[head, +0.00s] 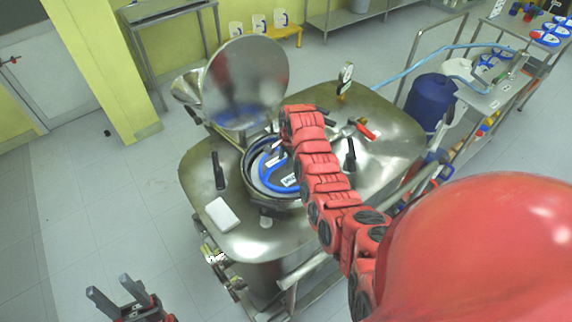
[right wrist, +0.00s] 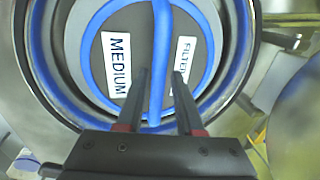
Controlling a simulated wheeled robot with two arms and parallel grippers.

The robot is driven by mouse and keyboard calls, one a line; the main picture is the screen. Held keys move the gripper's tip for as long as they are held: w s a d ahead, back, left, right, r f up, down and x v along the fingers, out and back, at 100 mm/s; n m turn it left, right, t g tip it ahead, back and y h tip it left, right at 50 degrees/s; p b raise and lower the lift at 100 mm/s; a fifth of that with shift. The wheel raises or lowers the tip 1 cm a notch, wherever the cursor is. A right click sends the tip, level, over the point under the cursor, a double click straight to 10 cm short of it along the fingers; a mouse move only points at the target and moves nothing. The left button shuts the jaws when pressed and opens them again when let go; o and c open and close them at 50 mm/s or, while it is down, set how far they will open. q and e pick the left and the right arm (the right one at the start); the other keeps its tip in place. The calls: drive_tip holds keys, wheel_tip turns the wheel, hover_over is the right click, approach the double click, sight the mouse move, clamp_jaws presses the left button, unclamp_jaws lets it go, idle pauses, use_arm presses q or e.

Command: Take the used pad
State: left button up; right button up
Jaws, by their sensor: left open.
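A round dark pad labelled MEDIUM FILTER, with a blue rim and a blue bar handle (right wrist: 158,40), lies in the open round port of the steel reactor (head: 395,125). The pad also shows in the head view (head: 268,180), partly hidden by my right arm. My right gripper (right wrist: 158,75) is open, with its fingers on either side of the blue handle and gaps visible; I cannot tell whether they reach its depth. A plain white block (head: 222,215) lies on the reactor top. My left gripper (head: 113,292) is open and empty, low at the bottom left.
The port's lid (head: 246,85) stands open behind it. Black clamp handles (head: 218,170) stick up around the port. A steel cart (head: 490,95) with a blue drum (head: 430,100) beside it stands at the right.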

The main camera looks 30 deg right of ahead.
drive_tip(key=shift+w+f, duration=0.1)
drive_tip(key=shift+f, duration=0.5)
clamp_jaws()
idle(1.1)
